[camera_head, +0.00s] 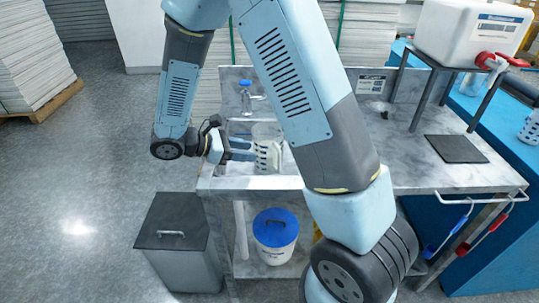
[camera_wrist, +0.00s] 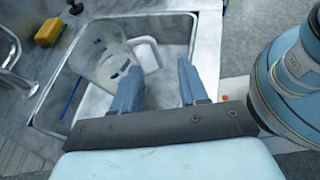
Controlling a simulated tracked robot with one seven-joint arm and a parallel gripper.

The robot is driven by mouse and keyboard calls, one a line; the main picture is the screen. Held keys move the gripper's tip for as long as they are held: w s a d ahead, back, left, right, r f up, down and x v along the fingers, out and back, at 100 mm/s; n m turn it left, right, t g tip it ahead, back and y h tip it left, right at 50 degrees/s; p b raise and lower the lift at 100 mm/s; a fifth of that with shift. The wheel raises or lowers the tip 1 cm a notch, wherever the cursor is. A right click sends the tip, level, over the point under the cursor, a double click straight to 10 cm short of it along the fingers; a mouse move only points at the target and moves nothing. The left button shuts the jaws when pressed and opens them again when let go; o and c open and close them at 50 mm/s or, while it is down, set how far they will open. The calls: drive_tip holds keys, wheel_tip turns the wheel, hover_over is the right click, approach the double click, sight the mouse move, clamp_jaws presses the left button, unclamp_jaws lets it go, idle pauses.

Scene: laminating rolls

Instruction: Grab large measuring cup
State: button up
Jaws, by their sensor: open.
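The large measuring cup (camera_wrist: 98,52) is clear with dark markings and a pale handle (camera_wrist: 148,54). In the wrist view it is in the sink (camera_wrist: 180,28), left of and beyond my gripper (camera_wrist: 160,68). My gripper is open, with nothing seen between its fingers. Its left finger is close to the handle; I cannot tell if they touch. In the head view my gripper (camera_head: 248,150) points right toward the cup (camera_head: 268,152), and my arm hides part of the area around it.
A faucet (camera_wrist: 12,62) and a yellow sponge (camera_wrist: 48,32) are left of the sink. A thin blue item (camera_wrist: 70,100) lies in the sink. The grey marble counter (camera_head: 405,170) holds a dark mat (camera_head: 456,149) and a stand with a white container (camera_head: 470,30). A grey bin (camera_head: 180,235) stands below.

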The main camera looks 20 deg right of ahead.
drive_tip(key=a+f+n, duration=0.1)
drive_tip(key=f, duration=0.1)
hover_over(279, 171)
drive_tip(key=shift+t+h, duration=0.3)
drive_tip(key=f, duration=0.5)
drive_tip(key=shift+w+d+f, duration=0.1)
drive_tip(key=shift+w+d, duration=0.05)
drive_tip(key=shift+w, duration=0.15)
clamp_jaws()
idle(1.1)
